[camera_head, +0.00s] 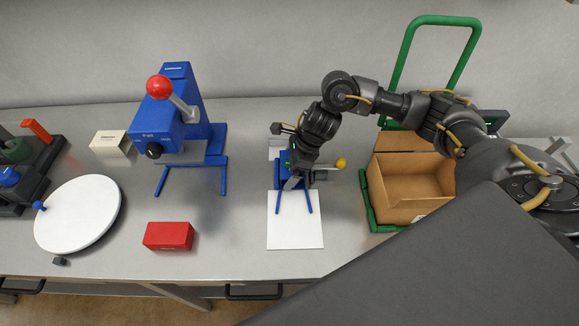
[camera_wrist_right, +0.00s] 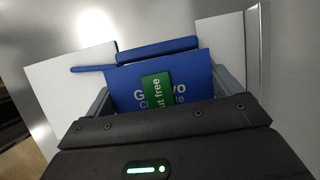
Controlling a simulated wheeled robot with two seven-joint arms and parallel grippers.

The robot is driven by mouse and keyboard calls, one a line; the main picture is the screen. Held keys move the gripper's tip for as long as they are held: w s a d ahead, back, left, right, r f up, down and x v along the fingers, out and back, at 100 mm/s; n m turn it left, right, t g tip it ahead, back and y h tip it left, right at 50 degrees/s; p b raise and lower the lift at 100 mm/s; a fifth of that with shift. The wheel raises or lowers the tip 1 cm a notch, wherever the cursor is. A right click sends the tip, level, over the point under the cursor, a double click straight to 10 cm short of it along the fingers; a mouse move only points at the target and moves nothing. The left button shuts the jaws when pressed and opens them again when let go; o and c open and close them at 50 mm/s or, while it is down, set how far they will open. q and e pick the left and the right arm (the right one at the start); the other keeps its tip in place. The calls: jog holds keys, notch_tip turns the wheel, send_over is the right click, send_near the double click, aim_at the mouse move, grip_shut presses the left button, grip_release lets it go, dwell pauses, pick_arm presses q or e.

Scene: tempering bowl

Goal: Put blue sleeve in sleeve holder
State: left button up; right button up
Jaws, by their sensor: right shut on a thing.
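My right gripper (camera_head: 293,181) points down over a small blue stand (camera_head: 281,201) with two legs that reach onto a white sheet. In the right wrist view, its grey fingers are shut on the blue sleeve (camera_wrist_right: 122,88), a flat blue face with white lettering and a green label. Behind the sleeve, blue bars (camera_wrist_right: 157,50) show over white sheets. In the head view the arm and gripper largely hide the sleeve. I cannot tell which thing is the sleeve holder, or whether the sleeve touches the stand. My left gripper is not in view.
A cardboard box (camera_head: 405,211) in a green frame stands right of the white sheet (camera_head: 295,235). A red block (camera_head: 168,236), a blue press (camera_head: 180,82) with a red knob, a white disc (camera_head: 78,215) and a cream box (camera_head: 111,143) are to the left.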

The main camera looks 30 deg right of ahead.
jog(key=o, duration=0.7)
jog(key=b+v, duration=0.1)
jog(key=v, duration=0.8)
jog(key=shift+r, duration=0.2)
jog(key=shift+s+d+r+b, duration=0.15)
jog(key=shift+d+r+b, duration=0.15)
jog(key=shift+r, duration=0.35)
